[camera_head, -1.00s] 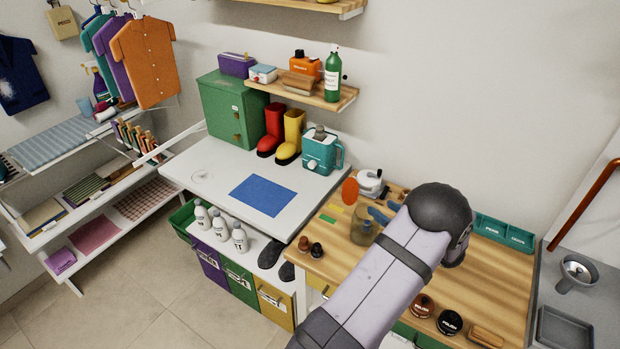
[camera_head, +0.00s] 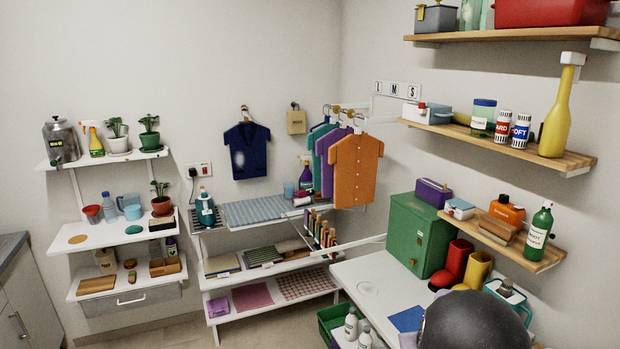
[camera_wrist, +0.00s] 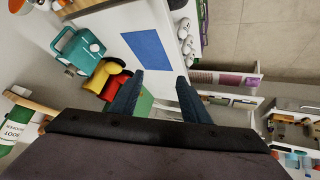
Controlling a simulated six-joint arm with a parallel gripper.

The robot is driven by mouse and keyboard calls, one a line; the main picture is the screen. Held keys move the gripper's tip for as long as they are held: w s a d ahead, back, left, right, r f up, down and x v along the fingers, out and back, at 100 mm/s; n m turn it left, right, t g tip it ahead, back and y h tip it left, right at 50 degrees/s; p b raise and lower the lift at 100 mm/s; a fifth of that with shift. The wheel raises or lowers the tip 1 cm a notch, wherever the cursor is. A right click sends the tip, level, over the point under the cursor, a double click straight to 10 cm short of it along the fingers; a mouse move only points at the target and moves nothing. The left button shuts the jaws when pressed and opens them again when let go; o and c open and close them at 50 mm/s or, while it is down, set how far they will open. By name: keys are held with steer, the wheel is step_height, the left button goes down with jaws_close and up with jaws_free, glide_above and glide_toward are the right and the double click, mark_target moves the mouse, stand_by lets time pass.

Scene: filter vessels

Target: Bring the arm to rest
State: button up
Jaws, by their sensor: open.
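My gripper (camera_wrist: 160,76) shows in the wrist view as two dark blue fingers, spread apart with nothing between them. It is above the white worktop, with the blue mat (camera_wrist: 147,52) beyond the fingertips. I cannot tell the exact height. In the head view only a dark round joint of my arm shows at the bottom right edge. The gripper itself is outside that view.
Yellow boots (camera_wrist: 105,72) and a teal machine (camera_wrist: 80,50) stand left of the fingers in the wrist view. The green cabinet (camera_head: 420,235) stands on the worktop (camera_head: 375,280) by the wall. A shelf (camera_head: 500,240) holds a green bottle (camera_head: 538,232).

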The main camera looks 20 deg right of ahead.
steer(key=s+a+f+n+g+y, duration=0.2)
steer(key=a+y, duration=0.1)
steer(key=a, duration=1.5)
steer(key=s+a+f+n+g+y, duration=0.1)
steer(key=s+a+g, duration=0.1)
steer(key=s+a, duration=0.4)
steer(key=s+a+f+n+g+y+b, duration=0.1)
steer(key=s+a+g, duration=0.1)
steer(key=s+a, duration=0.4)
steer(key=a, duration=0.5)
steer(key=shift+a+n+y, duration=0.3)
steer(key=shift+a, duration=0.1)
